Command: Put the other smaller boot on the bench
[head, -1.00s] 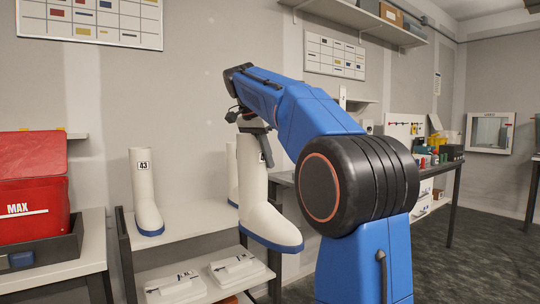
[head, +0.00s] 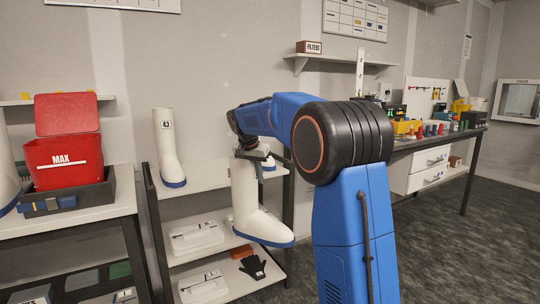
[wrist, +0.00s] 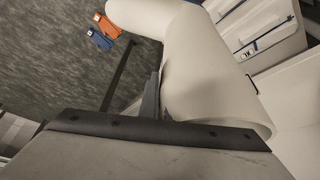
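My gripper (head: 256,152) is shut on the upper shaft of a white boot with a blue sole (head: 252,205). The boot hangs nearly upright, toe to the right, in front of the rack. Its shaft also fills much of the wrist view (wrist: 205,75). A white boot marked 43 (head: 168,150) stands on the rack's top shelf. Another boot (head: 269,164) shows there, mostly hidden behind my gripper and arm. Part of a white boot (head: 5,170) stands on the left bench (head: 85,212), cut by the picture's edge.
The left bench also holds a red MAX container (head: 65,155) in a dark tray, with bare surface in front. The rack (head: 205,180) has white packs and a black glove (head: 255,268) on lower shelves. A cluttered workbench (head: 440,140) stands right. Open floor lies right of my arm.

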